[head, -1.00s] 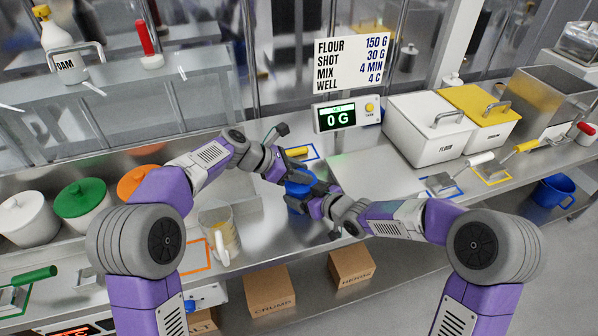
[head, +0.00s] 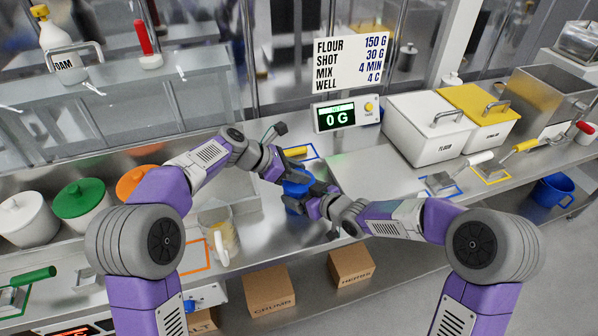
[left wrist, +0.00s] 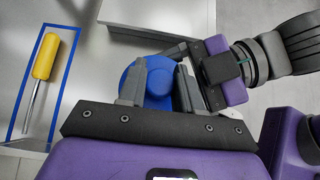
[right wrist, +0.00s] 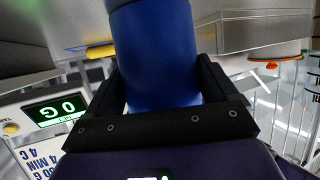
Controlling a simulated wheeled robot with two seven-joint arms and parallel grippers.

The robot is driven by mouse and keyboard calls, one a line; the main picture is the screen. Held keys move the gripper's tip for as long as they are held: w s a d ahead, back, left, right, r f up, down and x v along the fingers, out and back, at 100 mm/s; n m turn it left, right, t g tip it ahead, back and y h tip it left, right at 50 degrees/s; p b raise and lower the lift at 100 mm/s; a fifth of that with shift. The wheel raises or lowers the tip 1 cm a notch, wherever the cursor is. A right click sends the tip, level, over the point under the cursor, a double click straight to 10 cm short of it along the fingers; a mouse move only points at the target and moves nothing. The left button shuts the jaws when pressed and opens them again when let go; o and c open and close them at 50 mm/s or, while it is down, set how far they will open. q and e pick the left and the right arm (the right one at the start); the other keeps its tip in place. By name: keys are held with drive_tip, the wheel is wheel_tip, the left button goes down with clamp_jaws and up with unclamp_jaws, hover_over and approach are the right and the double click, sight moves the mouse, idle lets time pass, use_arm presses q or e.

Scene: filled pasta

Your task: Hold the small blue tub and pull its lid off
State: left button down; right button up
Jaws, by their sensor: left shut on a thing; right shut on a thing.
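The small blue tub (head: 294,190) is above the middle of the counter, between my two grippers and partly covered by them. My left gripper (head: 290,172) reaches it from the left. In the left wrist view its fingers lie along both sides of the tub's round blue shape (left wrist: 148,75). My right gripper (head: 312,192) comes from the right and is shut around the tub's blue wall, which stands between its fingers in the right wrist view (right wrist: 160,60). The seam of the lid is hidden, so I cannot tell which part the left fingers grip.
A yellow-handled tool (left wrist: 45,57) lies in a blue outline beside the tub. The scale display (head: 333,117) stands behind. A clear jug (head: 218,235) is at the left, and a white flour bin (head: 430,140) at the right. Boxes (head: 268,291) sit below the counter.

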use_arm(q)
drive_tip(key=shift+w+r, duration=0.1)
drive_tip(key=shift+r, duration=2.75)
use_arm(e)
drive_tip(key=shift+w, duration=0.1)
drive_tip(key=o, duration=1.1)
drive_tip(key=shift+d, duration=0.15)
drive_tip(key=v, duration=1.2)
